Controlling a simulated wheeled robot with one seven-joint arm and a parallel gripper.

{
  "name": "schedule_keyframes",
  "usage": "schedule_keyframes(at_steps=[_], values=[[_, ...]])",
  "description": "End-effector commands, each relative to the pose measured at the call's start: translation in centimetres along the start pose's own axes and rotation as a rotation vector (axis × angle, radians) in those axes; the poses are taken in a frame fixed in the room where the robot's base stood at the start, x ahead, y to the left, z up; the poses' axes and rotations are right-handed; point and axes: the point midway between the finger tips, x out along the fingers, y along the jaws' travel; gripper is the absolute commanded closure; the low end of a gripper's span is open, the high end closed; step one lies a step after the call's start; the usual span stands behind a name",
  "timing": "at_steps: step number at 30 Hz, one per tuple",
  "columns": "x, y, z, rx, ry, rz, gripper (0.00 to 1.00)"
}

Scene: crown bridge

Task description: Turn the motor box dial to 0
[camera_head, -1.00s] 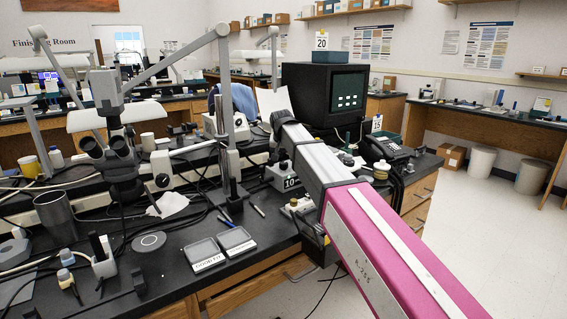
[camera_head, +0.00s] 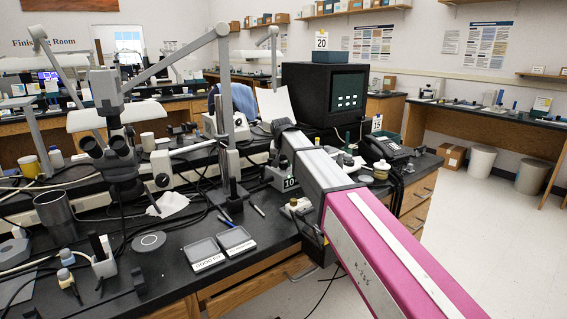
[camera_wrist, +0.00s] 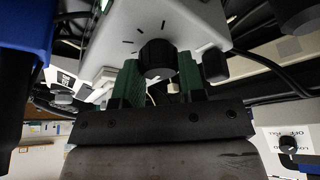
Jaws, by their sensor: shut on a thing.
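In the wrist view, the motor box (camera_wrist: 187,22) is a pale box with short dark tick marks printed around a black dial (camera_wrist: 157,58). My gripper (camera_wrist: 162,77) has green-padded fingers, one on each side of the dial, and is shut on it. The dial's pointer and the numbers cannot be made out. A second, smaller black knob (camera_wrist: 215,65) sits just right of the gripper. In the head view my arm hides the gripper, and I cannot make out the dial there.
In the head view, a microscope (camera_head: 118,160) and two labelled trays (camera_head: 204,252) stand on the black bench left of my arm. A dark monitor (camera_head: 345,100) and a telephone (camera_head: 385,150) stand behind it. Cables cross the bench.

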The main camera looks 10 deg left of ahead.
Motion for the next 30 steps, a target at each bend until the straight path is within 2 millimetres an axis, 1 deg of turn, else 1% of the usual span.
schedule_keyframes(at_steps=[5,11,30], values=[[-0.02,0.03,0.02,-0.032,0.0,-0.015,0.86],[-0.02,0.14,0.02,-0.13,-0.001,-0.055,0.86],[0.01,0.19,-0.15,-0.674,0.001,-0.282,0.86]])
